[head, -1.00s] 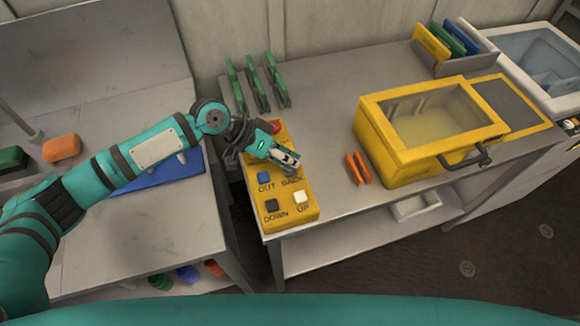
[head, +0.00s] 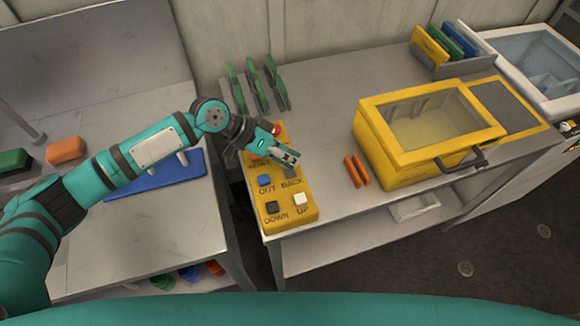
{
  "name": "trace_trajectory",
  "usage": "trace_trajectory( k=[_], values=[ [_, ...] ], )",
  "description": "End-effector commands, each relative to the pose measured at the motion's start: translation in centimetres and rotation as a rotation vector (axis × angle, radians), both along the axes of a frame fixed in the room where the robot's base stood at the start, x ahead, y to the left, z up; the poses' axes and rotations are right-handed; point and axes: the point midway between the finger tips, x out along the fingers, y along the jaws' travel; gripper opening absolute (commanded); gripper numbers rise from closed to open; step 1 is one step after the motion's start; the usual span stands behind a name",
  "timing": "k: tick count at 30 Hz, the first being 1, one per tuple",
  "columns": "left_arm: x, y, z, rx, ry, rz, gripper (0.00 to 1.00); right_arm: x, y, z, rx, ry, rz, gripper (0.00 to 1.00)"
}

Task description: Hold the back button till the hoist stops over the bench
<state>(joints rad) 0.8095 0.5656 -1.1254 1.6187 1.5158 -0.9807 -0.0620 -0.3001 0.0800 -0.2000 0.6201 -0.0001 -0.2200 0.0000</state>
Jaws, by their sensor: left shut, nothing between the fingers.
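The yellow button box (head: 284,216) lies on the bench, with a blue OUT button (head: 264,180), a black DOWN button (head: 272,207), a white UP button (head: 300,199) and a red button (head: 278,130) at its far end. The BACK label shows beside OUT. My left gripper (head: 294,157) is shut and empty, its fingertips over the box just above the BACK label. The gripper mostly covers the back button; I cannot tell whether the tips press it. The hoist is not in view. My right gripper is not in view.
On the same bench (head: 330,115) stand green racks (head: 258,85), two orange pieces (head: 356,170) and a yellow case with a clear lid (head: 430,130). A left-hand table holds a blue mat (head: 155,183) and an orange block (head: 65,150). Bare bench lies between racks and case.

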Motion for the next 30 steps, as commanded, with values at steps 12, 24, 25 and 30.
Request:
trace_trajectory(
  k=[12, 24, 25, 30],
  values=[
    [0.0, 0.0, 0.6, -0.001, 0.000, 0.000, 0.00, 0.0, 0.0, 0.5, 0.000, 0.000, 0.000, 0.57],
    [0.0, -0.1, 4.6, -0.001, 0.001, -0.001, 0.00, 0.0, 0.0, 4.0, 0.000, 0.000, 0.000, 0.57],
    [0.0, -0.1, 4.9, -0.001, 0.001, -0.001, 0.00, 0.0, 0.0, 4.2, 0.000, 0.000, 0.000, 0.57],
    [0.0, 0.0, 5.2, -0.001, 0.000, -0.001, 0.00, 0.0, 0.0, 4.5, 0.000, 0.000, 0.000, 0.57]
  ],
)
